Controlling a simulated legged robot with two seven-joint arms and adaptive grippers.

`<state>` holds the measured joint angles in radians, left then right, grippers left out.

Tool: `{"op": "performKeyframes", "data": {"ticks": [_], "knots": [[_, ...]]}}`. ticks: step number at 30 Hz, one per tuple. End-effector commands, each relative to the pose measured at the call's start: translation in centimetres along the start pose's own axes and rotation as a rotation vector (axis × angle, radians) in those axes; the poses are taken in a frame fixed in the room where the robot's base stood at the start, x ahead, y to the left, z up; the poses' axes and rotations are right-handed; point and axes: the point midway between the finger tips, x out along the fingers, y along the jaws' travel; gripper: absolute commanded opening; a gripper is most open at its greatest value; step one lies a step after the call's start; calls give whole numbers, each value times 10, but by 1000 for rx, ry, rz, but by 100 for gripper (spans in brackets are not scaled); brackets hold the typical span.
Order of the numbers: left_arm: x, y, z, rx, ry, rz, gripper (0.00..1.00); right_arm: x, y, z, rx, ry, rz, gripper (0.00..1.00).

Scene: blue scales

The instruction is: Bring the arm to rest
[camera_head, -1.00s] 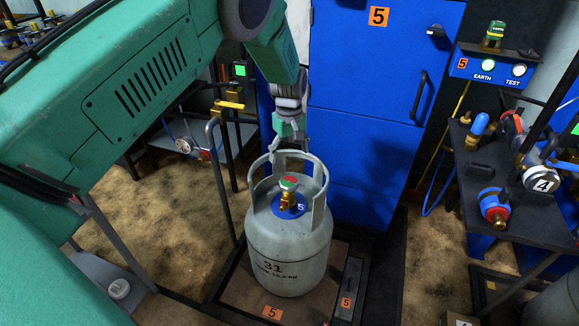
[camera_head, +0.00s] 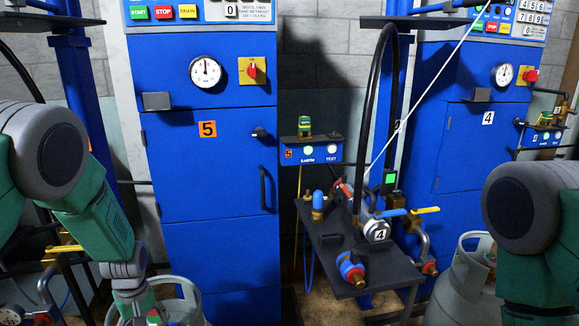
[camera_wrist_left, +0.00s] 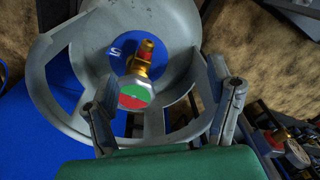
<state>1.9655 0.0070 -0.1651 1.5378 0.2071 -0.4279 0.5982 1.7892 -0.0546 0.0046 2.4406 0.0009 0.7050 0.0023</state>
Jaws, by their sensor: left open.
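My left arm comes in from the left in the head view, and its gripper (camera_head: 138,308) hangs low, by the grey gas cylinder (camera_head: 185,305) in front of the blue number 5 cabinet. In the left wrist view, my open left gripper (camera_wrist_left: 166,115) has its two fingers spread at the collar of the cylinder (camera_wrist_left: 185,18), with nothing held between them. The brass valve (camera_wrist_left: 140,70) with its red and green top stands inside the collar. I cannot tell whether a finger touches the collar. My right arm shows at the right edge; its gripper is out of view.
A dark shelf (camera_head: 372,268) with valves, hoses and a number 4 tag stands in the middle. Blue cabinets 5 (camera_head: 205,190) and 4 (camera_head: 470,160) rise behind. Another grey cylinder (camera_head: 462,285) is at the right, beside my right arm.

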Motion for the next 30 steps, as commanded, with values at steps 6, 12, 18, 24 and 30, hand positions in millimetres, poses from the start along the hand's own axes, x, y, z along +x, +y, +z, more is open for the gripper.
{"op": "performKeyframes", "data": {"ticks": [6, 12, 18, 24, 30], "knots": [[54, -97, 133, 424, 17, -27, 75, -21, 0, -1, 0, 0, 0, 32], [39, -162, 233, 756, 16, 26, 75, -32, 0, -2, 0, 0, 0, 32], [18, -187, 274, 896, 17, 72, 75, -36, 0, -2, 0, 0, 0, 32], [17, -188, 277, 909, 21, 78, 75, -35, 0, -2, 0, 0, 0, 32], [17, -188, 276, 907, 21, 77, 34, -35, 0, -2, 0, 0, 0, 32]]}}
